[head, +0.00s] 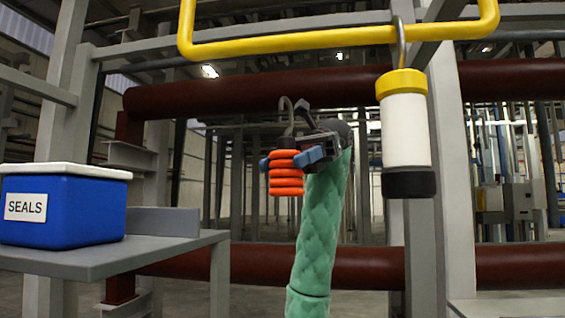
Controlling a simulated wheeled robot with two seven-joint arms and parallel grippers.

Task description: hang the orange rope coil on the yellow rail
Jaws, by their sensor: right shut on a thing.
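The orange rope coil (286,181) hangs below a grey hook (286,107) in the middle of the head view. My right gripper (292,159) is shut on the orange rope coil, with its blue fingertips on either side of the coil's top. The yellow rail (290,43) runs across the top of the view, above the coil and gripper. The grey hook is below the rail and apart from it in the picture. My left gripper is not in view.
A white lantern-like cylinder (405,130) with yellow top and black base hangs by a hook from the rail's right part. A blue SEALS box (85,212) stands on a grey shelf (170,250) at left. A dark red pipe (230,92) runs behind.

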